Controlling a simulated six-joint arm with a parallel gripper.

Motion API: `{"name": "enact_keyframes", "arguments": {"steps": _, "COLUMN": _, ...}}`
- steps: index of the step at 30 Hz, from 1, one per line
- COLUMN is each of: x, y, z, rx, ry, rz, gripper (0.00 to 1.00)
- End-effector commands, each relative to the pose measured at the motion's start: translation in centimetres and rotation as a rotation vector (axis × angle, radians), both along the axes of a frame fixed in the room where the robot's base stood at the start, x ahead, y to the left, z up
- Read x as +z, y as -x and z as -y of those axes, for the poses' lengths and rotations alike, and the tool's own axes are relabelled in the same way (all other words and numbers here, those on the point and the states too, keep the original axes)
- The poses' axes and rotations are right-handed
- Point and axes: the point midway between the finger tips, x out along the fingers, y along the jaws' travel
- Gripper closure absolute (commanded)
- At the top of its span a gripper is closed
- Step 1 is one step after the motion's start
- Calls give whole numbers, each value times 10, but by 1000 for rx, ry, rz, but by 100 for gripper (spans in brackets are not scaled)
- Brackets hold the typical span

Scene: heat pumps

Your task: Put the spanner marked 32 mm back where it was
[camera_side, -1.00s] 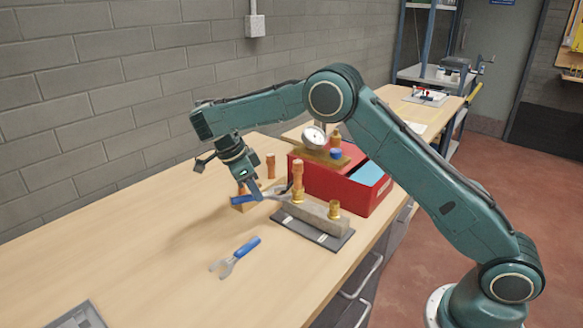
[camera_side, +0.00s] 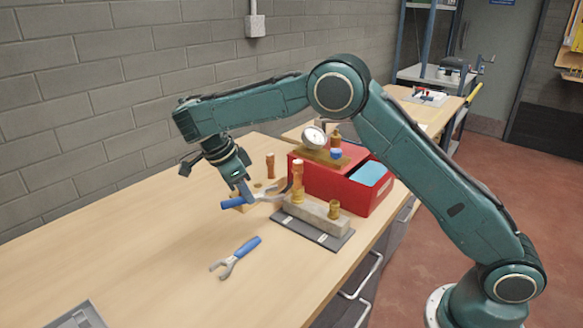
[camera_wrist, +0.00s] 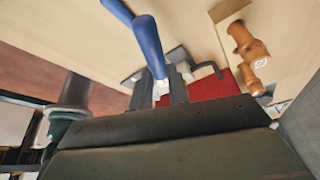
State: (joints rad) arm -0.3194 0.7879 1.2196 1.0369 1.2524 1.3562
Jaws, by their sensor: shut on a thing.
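My gripper (camera_side: 247,193) points down and is shut on a spanner with a blue handle (camera_side: 233,203) and a grey open jaw (camera_side: 275,190). It holds the spanner in front of a small wooden block (camera_side: 254,188), beside a copper fitting on a grey base. In the wrist view the held spanner's blue handle (camera_wrist: 149,45) extends up from between the fingers (camera_wrist: 165,92). A second blue-handled spanner (camera_side: 240,254) lies on the bench nearer the camera, clear of my gripper. No size marking is readable on either spanner.
A grey base plate (camera_side: 330,238) carries a block with copper and brass fittings (camera_side: 297,180). Behind it stands a red case (camera_side: 360,195) with a gauge (camera_side: 314,136) on top. Another copper fitting (camera_side: 270,165) stands at the wooden block. The bench's left side is mostly clear.

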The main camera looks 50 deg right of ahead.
Motion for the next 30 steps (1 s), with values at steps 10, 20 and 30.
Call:
{"name": "enact_keyframes", "arguments": {"steps": 10, "x": 55, "y": 64, "z": -82, "rx": 219, "ry": 1, "rz": 2, "gripper": 100}}
{"name": "enact_keyframes", "arguments": {"steps": 20, "x": 91, "y": 128, "z": -127, "rx": 395, "ry": 3, "rz": 1, "gripper": 100}}
{"name": "enact_keyframes", "arguments": {"steps": 30, "x": 100, "y": 147, "z": -135, "rx": 445, "ry": 3, "rz": 0, "gripper": 100}}
